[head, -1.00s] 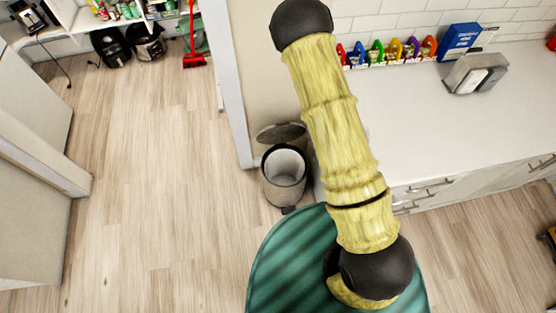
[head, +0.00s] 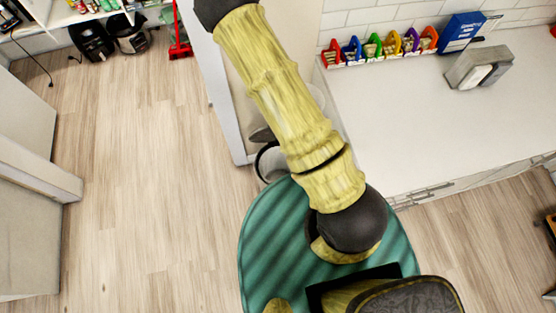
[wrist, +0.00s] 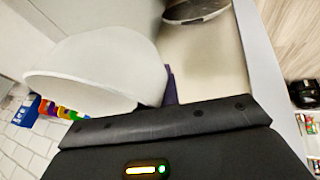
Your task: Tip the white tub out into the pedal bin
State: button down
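The white tub (wrist: 95,72) is large and close in the wrist view, tilted on its side, with its rim toward the lower left. My gripper (wrist: 168,88) is at the tub's near right side. One purple finger shows against the tub; the other is hidden, and the grip appears closed on its wall. The tub's contents are not visible. The pedal bin (head: 270,163) stands on the floor by the wall end in the head view, partly behind my arm. Its lid is raised and also shows at the top of the wrist view (wrist: 196,10).
A wall end (head: 228,110) stands beside the bin. The wooden floor (head: 140,180) at left is clear.

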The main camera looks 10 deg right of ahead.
jog(key=shift+a, duration=0.1)
jog(key=shift+s+a, duration=0.1)
jog(key=shift+s, duration=0.05)
notch_tip(320, 180, down, 47)
jog(key=b, duration=4.7)
notch_tip(320, 180, up, 47)
jog(key=p, duration=4.7)
jog(key=shift+r, duration=0.15)
jog(key=shift+s, duration=0.1)
